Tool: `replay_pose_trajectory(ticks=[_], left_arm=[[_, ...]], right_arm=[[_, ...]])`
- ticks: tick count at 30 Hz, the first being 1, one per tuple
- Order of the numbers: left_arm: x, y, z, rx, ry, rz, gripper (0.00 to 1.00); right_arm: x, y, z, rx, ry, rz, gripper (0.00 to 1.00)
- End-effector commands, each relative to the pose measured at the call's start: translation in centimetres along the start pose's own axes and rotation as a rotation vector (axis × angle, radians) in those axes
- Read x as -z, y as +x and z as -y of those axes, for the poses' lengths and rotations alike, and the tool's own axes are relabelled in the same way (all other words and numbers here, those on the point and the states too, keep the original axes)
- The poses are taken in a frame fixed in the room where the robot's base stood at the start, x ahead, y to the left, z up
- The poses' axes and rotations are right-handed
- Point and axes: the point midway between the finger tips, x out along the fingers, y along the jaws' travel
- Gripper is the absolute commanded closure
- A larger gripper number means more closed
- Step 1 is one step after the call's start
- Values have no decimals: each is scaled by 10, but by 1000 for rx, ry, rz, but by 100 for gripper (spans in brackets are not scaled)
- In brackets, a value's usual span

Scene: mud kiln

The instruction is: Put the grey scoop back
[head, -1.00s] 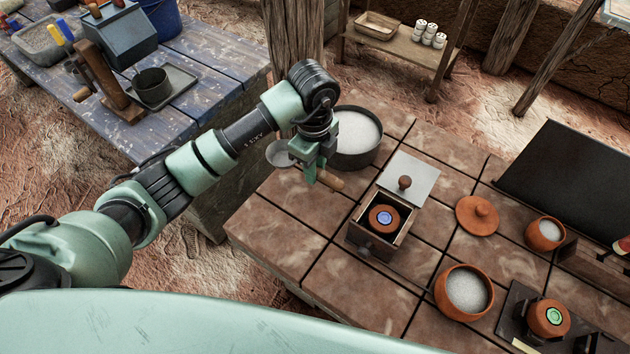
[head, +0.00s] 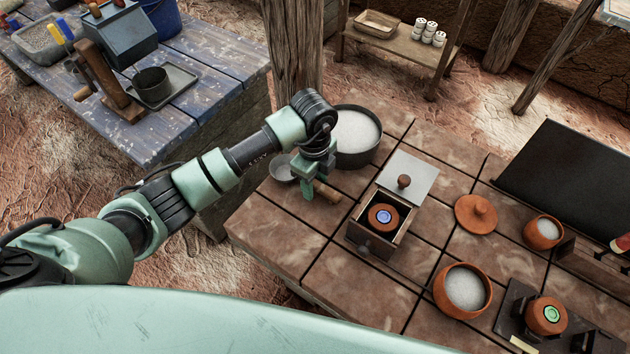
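The grey scoop has a round shallow bowl (head: 283,168) and a short wooden handle (head: 327,192). It is at the left edge of the tiled table, in front of a dark round tub (head: 358,150) of white granular material. My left gripper (head: 308,190) is around the scoop between bowl and handle and appears shut on it. The wrist hides the middle of the scoop. The scoop is low over the tiles; I cannot tell if it touches them. My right gripper is not in view.
Right of the scoop stands an open wooden box (head: 380,225) with a grey lid (head: 409,180). Farther right are a clay lid (head: 482,214) and clay bowls (head: 463,290) of white material. Bare tiles (head: 285,235) lie in front of the scoop.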

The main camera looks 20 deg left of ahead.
Motion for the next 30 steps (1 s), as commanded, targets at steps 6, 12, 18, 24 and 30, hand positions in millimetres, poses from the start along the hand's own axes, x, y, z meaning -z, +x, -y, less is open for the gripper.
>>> replay_pose_trajectory(ticks=[6,12,18,24,30], left_arm=[[0,0,0,-1,0,0,57],[0,-10,1,3,0,0,57],[0,-48,2,6,1,1,57],[0,-90,1,5,1,1,57],[0,-117,0,2,0,1,57]], right_arm=[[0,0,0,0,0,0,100],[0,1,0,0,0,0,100],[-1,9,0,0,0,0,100],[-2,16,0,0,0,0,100],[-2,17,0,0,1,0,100]])
